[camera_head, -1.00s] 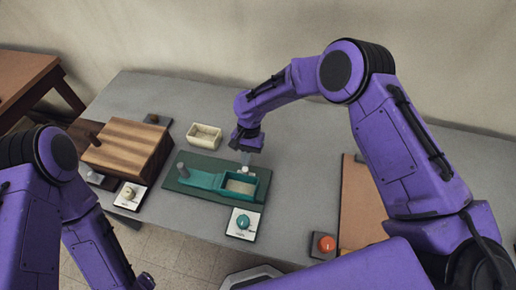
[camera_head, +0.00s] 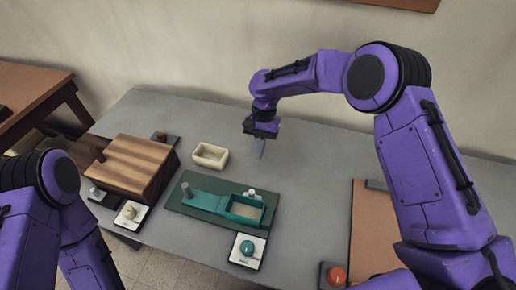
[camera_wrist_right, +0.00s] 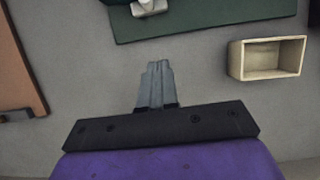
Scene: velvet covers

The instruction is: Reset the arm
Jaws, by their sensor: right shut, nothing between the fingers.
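My right gripper (camera_head: 259,150) hangs above the grey table (camera_head: 310,160), behind the teal tray. It is shut and empty; its closed grey fingers also show in the right wrist view (camera_wrist_right: 156,82). The teal tray (camera_head: 208,200) lies on a dark green base (camera_head: 190,208), with a box-like part at its right end and a white knob (camera_head: 251,193) behind that. My left arm shows at the left edge of the head view, but its gripper is not visible.
A cream open box (camera_head: 210,155) stands left of my right gripper. A striped wooden box (camera_head: 125,165) is farther left. A teal button (camera_head: 248,248), a cream button (camera_head: 130,212) and a red button (camera_head: 336,275) line the front edge. A brown board (camera_head: 370,225) lies at the right.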

